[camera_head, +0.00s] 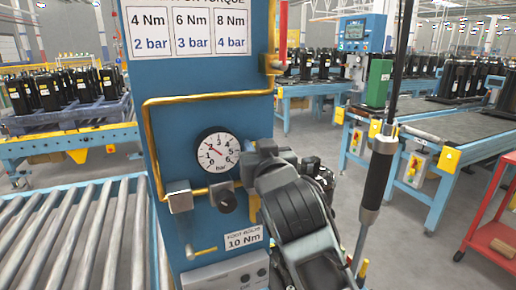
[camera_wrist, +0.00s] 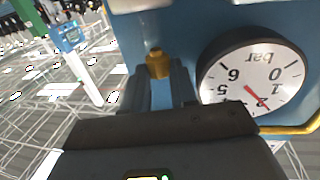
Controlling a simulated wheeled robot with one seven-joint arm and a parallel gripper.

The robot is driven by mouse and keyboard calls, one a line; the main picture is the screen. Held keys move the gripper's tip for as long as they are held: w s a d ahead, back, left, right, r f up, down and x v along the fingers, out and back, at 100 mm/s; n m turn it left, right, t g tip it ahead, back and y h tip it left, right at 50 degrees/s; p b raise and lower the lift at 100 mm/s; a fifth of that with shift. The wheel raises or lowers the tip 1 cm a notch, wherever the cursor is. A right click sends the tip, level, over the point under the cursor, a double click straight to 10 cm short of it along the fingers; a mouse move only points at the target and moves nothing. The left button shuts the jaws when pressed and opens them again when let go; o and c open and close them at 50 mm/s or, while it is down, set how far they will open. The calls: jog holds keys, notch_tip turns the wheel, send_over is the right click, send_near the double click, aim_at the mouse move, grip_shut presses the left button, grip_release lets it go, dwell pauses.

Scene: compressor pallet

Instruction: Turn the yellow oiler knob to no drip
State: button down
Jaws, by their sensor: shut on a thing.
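The yellow oiler knob (camera_wrist: 157,64) shows in the wrist view, small and rounded, in front of the blue panel. My gripper (camera_wrist: 160,78) has its two dark fingers on either side of it, shut on it, and its top stands out beyond the fingertips. The lower part of the knob is hidden by the fingers. In the head view my gripper (camera_head: 262,160) is at the right edge of the blue panel (camera_head: 190,115), just right of the gauge. The fingertips and the knob's setting marks cannot be made out.
A round pressure gauge (camera_head: 217,150) sits close beside my gripper, its red needle near 2. A yellow pipe (camera_head: 205,97), a black regulator knob (camera_head: 227,201) and a yellow-handled lever (camera_head: 202,252) are on the panel. A hanging black tool (camera_head: 379,175) is to the right.

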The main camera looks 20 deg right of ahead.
jog(key=c, duration=0.9)
grip_release()
jog(key=shift+n+y, duration=0.3)
jog(key=shift+y, duration=0.2)
